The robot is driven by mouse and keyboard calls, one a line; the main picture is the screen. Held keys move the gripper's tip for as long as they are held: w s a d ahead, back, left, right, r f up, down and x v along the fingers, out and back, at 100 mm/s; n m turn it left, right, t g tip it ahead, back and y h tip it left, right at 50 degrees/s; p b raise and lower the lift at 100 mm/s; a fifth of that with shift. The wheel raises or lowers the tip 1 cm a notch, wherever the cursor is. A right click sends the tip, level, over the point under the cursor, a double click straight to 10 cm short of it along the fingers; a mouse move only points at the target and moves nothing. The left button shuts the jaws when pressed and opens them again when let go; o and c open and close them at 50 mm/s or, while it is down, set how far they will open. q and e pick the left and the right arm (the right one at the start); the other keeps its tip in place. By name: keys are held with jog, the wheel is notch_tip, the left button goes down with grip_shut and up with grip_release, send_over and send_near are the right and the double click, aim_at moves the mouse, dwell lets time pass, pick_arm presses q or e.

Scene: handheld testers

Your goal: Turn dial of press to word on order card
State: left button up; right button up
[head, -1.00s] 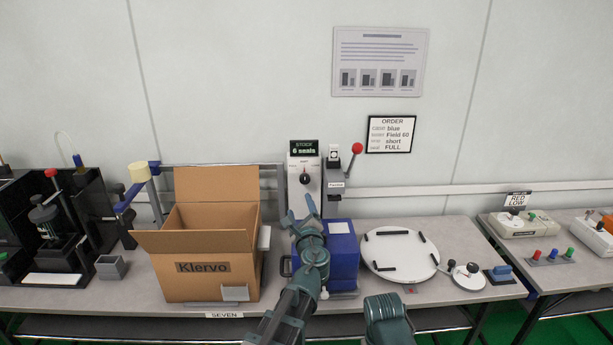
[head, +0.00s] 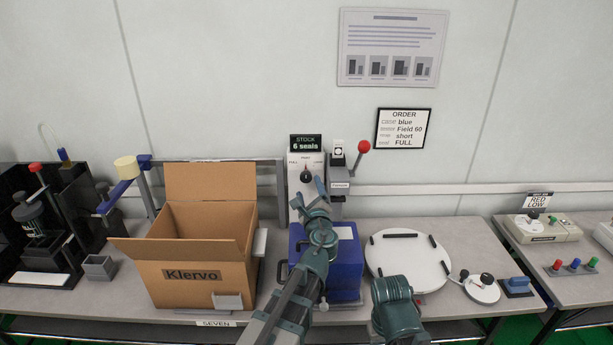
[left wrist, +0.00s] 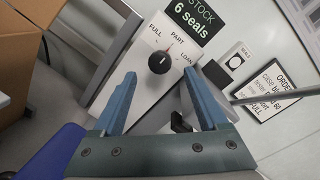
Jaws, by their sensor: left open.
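The press (head: 306,200) stands at the back of the table with a black dial (head: 306,176) on its pale front. In the left wrist view the dial (left wrist: 159,62) has FULL on its left, PART above and LOAN on its right; its small white mark seems to face PART. My left gripper (head: 311,194) is open just below and in front of the dial. In the left wrist view the dial shows between its blue fingers (left wrist: 158,78), with nothing held.
The press has a red-knobbed lever (head: 363,147) on its right and a STOCK display reading 6 seals (head: 306,142) on top. A blue box (head: 345,262) stands below my left arm. An open Klervo carton (head: 195,275) is left, a white turntable (head: 408,262) right.

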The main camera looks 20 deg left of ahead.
aim_at(306, 178)
pick_arm(q)
jog(key=x, duration=0.7)
jog(key=shift+w+a, duration=0.1)
jog(key=shift+w, duration=0.2)
jog(key=shift+s, duration=0.1)
grip_shut()
